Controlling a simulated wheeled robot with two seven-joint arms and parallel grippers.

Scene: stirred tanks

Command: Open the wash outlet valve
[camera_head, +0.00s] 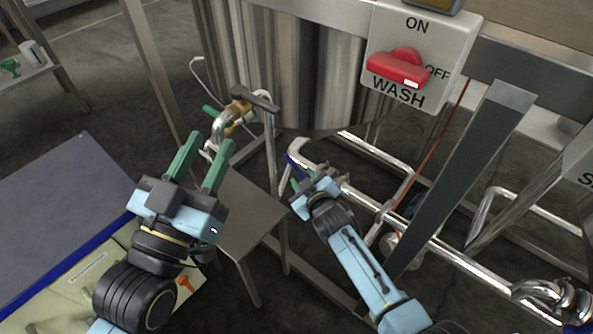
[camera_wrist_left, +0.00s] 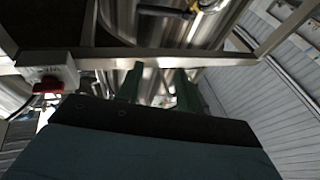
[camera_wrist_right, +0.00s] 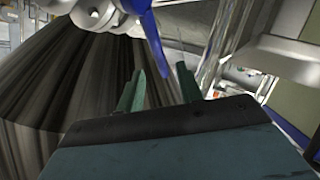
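A pipe valve with a blue lever (camera_head: 295,165) sits low below the tank; the lever also shows in the right wrist view (camera_wrist_right: 149,38). My right gripper (camera_head: 307,180) is open beside this lever. In its wrist view the lever's lower end lies ahead of the gap between the fingers, and I cannot tell whether they touch. A brass-bodied valve (camera_head: 238,108) with a dark handle (camera_head: 256,98) is at the tank's left side, with a green lever (camera_head: 213,115) close by. My left gripper (camera_head: 208,148) is open and empty, below and left of it. No valve label is readable.
The WASH panel (camera_head: 424,38) carries a red knob (camera_head: 400,67). A slanted metal leg (camera_head: 465,175) and several steel pipes (camera_head: 440,247) crowd the right. A small metal stool (camera_head: 245,215) stands between my arms. A blue-edged grey table (camera_head: 60,220) is at left.

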